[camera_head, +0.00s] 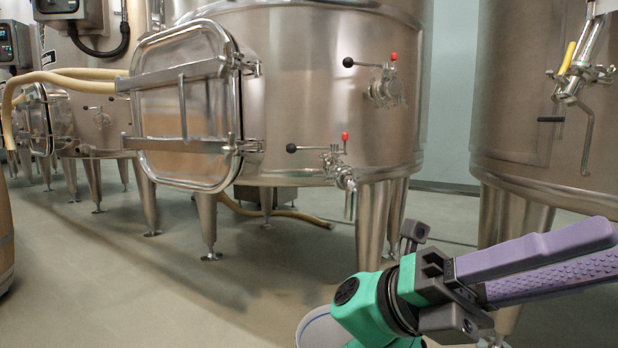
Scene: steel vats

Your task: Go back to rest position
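My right gripper (612,250) is in the lower right, with a green wrist, a dark body and two purple fingers. The fingers point right, lie close side by side and look shut, with nothing seen between them. The lower finger's tip is cut off by the right edge. The gripper is in front of the right vat's lower part in the picture, touching nothing that I can see. My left gripper is out of view.
Another vat (515,100) with a yellow-handled valve (567,58) is at the right. A beige hose (60,78) runs at the left. The floor (130,280) is clear at front left.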

